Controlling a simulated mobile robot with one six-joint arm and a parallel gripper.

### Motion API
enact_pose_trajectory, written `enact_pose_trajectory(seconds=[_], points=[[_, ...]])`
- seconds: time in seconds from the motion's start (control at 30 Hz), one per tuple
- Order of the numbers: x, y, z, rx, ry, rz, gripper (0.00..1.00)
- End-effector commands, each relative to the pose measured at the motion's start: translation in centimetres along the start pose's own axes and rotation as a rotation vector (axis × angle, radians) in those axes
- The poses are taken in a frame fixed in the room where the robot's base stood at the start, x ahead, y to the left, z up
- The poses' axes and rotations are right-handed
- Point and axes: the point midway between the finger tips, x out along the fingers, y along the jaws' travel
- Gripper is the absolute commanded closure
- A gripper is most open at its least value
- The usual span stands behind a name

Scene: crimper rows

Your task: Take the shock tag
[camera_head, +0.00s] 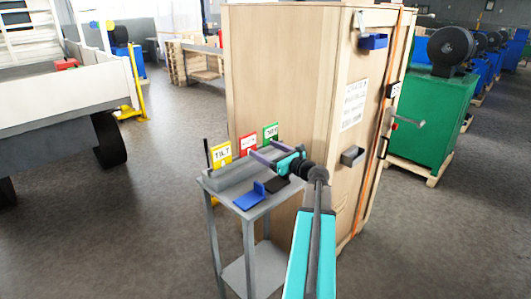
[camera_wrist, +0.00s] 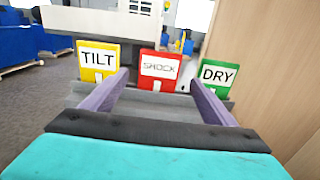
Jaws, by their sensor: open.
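The shock tag (camera_wrist: 160,68) is a red plate with a white label. It stands upright in a row on a small grey stand (camera_head: 222,182), between the yellow TILT tag (camera_wrist: 98,60) and the green DRY tag (camera_wrist: 215,75). In the head view the shock tag (camera_head: 247,143) is partly covered by my gripper (camera_head: 259,147). My gripper is open. In the wrist view its two purple fingers (camera_wrist: 159,79) point at the tags, with the shock tag between them in the picture. I cannot tell whether the fingertips reach it.
A tall wooden crate (camera_head: 280,70) stands right behind the stand, close to my arm. A blue bracket (camera_head: 250,195) and a dark item (camera_head: 276,183) lie on the stand's front. Green machine (camera_head: 430,115) is at right. Open floor lies left.

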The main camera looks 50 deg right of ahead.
Motion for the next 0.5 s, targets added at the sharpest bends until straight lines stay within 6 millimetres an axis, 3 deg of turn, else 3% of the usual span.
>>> enact_pose_trajectory(seconds=[0.5], points=[[4.0,-0.2,0.1,0.001,0.001,-0.001,0.20]])
